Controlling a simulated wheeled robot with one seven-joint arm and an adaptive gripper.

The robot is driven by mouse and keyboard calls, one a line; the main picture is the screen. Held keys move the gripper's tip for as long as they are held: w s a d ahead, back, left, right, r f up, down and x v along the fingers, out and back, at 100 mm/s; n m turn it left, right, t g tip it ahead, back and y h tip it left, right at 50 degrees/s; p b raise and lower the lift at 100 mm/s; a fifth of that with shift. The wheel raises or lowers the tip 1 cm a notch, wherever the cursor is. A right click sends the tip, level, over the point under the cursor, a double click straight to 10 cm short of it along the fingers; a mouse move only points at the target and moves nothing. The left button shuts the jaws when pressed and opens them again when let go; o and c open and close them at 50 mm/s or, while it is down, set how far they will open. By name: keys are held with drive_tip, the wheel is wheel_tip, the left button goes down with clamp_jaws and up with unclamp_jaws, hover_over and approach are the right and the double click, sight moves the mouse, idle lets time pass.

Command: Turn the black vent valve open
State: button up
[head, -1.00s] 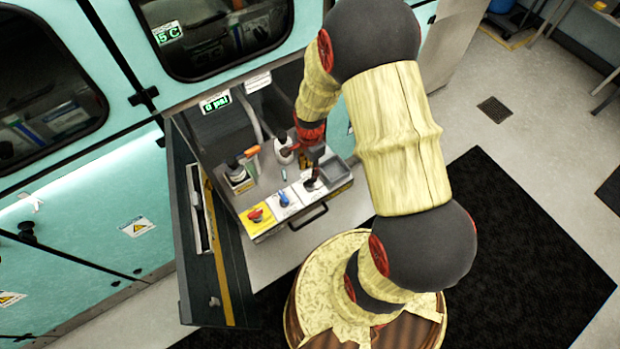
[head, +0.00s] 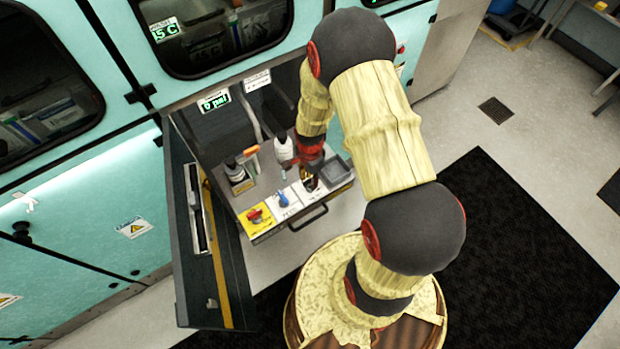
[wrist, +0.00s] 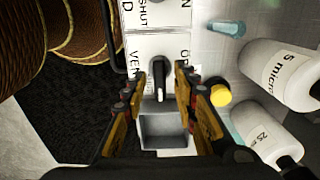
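The black vent valve (wrist: 160,80) is a slim dark handle on a white plate (wrist: 148,48) with partly hidden lettering. In the wrist view the handle points along the picture's vertical. My gripper (wrist: 161,77) is open, with one yellow-and-black finger on each side of the handle. A gap shows on both sides, and I cannot tell that either finger touches it. In the head view my gripper (head: 310,182) is low over the right end of the panel and largely covers the valve.
A blue valve (head: 283,198) and a red knob on a yellow plate (head: 256,216) are to the left. A grey square bin (wrist: 164,130) is close below the fingers. White bottles (wrist: 280,75) stand to the right in the wrist view. A drawer handle (head: 308,217) runs along the front.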

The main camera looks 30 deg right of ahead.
drive_tip(key=shift+c, duration=1.2)
drive_tip(key=c, duration=0.4)
clamp_jaws()
drive_tip(key=shift+n, duration=0.4)
drive_tip(key=n+p, duration=0.1)
drive_tip(key=n, duration=0.5)
drive_tip(key=shift+n, duration=0.4)
drive_tip(key=n+p, duration=0.1)
drive_tip(key=n, duration=0.9)
drive_tip(key=shift+p, duration=0.35)
drive_tip(key=shift+n, duration=0.3)
